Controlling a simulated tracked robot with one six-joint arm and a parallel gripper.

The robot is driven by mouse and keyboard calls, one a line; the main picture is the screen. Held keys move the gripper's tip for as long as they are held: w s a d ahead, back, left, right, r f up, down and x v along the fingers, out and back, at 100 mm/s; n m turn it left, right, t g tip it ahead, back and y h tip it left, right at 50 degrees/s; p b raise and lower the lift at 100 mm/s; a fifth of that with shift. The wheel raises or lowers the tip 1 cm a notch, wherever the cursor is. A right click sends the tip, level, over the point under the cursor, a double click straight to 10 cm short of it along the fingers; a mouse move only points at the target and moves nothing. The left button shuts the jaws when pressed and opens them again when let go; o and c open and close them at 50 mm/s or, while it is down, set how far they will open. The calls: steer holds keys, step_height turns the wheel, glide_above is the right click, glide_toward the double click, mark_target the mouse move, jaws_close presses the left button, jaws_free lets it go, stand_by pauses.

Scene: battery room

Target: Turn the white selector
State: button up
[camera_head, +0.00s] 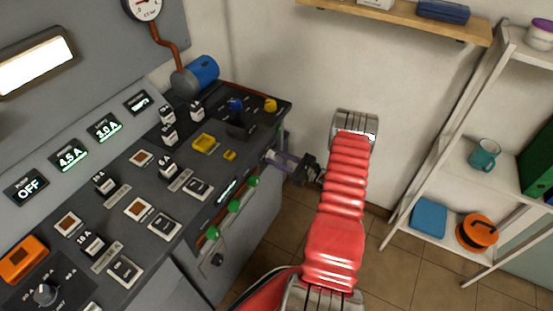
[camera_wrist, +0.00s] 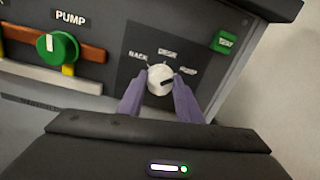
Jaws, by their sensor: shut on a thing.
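The white selector (camera_wrist: 160,79) is a round knob with a dark pointer bar, on a dark panel in the wrist view. Labels stand around it; one looks like "BACK", the others are blurred. The dark bar points to the right and slightly up. My gripper (camera_wrist: 159,92) has its two purple fingers on either side of the knob, shut on it. In the head view my gripper (camera_head: 284,160) reaches the right end of the console's front face, and the selector is hidden there.
A green knob (camera_wrist: 58,47) labelled PUMP sits left of the selector. A green button (camera_wrist: 226,41) is at its upper right. The grey console (camera_head: 130,210) carries several switches and displays. A white shelf (camera_head: 470,170) stands at the right. Tiled floor lies between.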

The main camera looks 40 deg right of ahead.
steer(key=n, duration=0.5)
steer(key=shift+a+f+n, duration=0.15)
steer(key=shift+n, duration=2.05)
steer(key=o, duration=1)
steer(key=shift+o, duration=0.2)
steer(key=v, duration=1.4)
steer(key=shift+f, duration=0.15)
